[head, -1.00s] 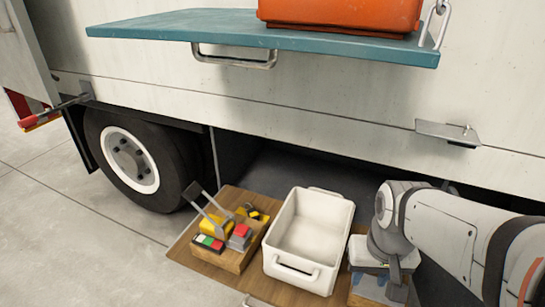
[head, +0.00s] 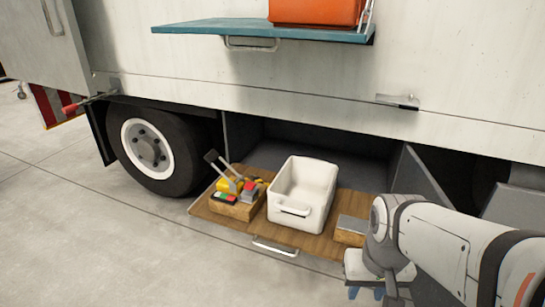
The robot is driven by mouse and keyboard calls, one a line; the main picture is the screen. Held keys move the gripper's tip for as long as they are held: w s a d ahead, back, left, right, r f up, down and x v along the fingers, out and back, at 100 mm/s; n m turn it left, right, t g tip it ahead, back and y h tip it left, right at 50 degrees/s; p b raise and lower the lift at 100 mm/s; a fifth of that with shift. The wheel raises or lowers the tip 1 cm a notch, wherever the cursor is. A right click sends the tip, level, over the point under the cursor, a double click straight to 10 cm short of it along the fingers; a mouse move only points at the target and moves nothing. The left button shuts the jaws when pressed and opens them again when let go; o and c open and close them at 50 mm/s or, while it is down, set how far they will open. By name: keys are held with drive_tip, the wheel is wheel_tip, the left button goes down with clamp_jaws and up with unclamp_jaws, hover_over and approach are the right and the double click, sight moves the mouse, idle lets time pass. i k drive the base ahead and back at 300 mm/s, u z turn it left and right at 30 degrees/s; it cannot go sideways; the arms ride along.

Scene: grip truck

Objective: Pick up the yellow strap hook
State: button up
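A small wooden box (head: 232,211) at the left end of the pull-out wooden drawer holds several small items. Among them are a yellow piece with grey bars (head: 226,186) and a smaller yellow and black piece behind it, partly hidden. I cannot tell which one is the yellow strap hook. My gripper (head: 367,293) is at the lower right, in front of and below the drawer's right end, well apart from the box. Its blue fingertips show with a gap between them, and it looks empty.
A white bin (head: 302,195) stands mid-drawer, right of the wooden box. A wooden block with a grey top (head: 351,228) lies at the drawer's right. A teal shelf (head: 200,27) with an orange case (head: 315,10) juts out above. Floor in front is clear.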

sight(257, 179)
drive_tip(key=z, duration=0.1)
drive_tip(key=k, duration=0.1)
drive_tip(key=u, duration=2.35)
drive_tip(key=i, duration=1.65)
drive_tip(key=z, duration=2.3)
drive_tip(key=i, duration=1)
